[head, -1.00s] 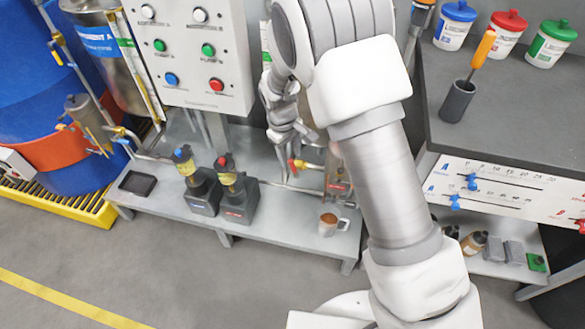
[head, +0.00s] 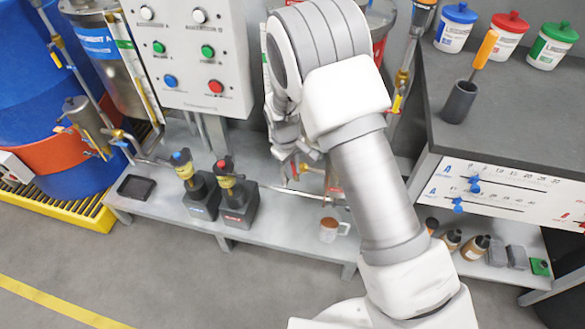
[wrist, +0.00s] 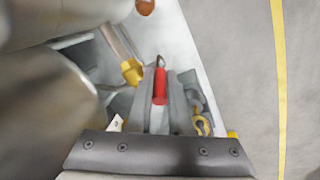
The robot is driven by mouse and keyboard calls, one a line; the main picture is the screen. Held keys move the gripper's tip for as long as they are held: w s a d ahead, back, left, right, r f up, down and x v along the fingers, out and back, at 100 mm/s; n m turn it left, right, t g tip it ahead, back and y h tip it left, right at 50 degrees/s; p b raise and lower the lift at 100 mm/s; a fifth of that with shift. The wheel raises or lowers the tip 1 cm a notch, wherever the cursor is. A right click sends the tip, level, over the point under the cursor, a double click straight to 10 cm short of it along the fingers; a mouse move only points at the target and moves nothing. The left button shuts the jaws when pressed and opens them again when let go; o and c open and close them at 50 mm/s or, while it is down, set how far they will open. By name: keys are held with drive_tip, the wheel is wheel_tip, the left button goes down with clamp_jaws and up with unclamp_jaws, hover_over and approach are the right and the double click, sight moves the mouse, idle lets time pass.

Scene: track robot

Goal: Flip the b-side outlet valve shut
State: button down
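A red valve lever (wrist: 160,86) shows in the wrist view, directly ahead of my gripper (wrist: 160,100) and in line with the middle between its grey fingers. The fingers are close to both sides of the lever; I cannot tell whether they touch it or how far apart they are. A yellow pipe fitting (wrist: 132,71) sits just left of the lever.
A low grey bench (head: 275,225) carries a blue-topped pump (head: 190,180), a red-topped pump (head: 232,195) and a brown-filled mug (head: 330,228). A control panel (head: 190,60) stands behind. A dark workbench (head: 440,145) is on the right. The floor in front is clear.

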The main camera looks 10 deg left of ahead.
drive_tip(key=shift+d, duration=0.15)
drive_tip(key=shift+d+y+b, duration=0.25)
drive_tip(key=shift+y+b, duration=0.05)
drive_tip(key=shift+y, duration=0.35)
drive_tip(key=shift+d+y+b, duration=0.25)
drive_tip(key=shift+y+b, duration=0.05)
drive_tip(key=shift+y, duration=0.65)
drive_tip(key=c, duration=0.8)
unclamp_jaws()
drive_tip(key=shift+c, duration=0.2)
drive_tip(key=shift+r, duration=0.1)
drive_tip(key=p+v, duration=0.4)
drive_tip(key=v, duration=1.3)
drive_tip(key=shift+s+r, duration=0.15)
drive_tip(key=shift+s, duration=0.25)
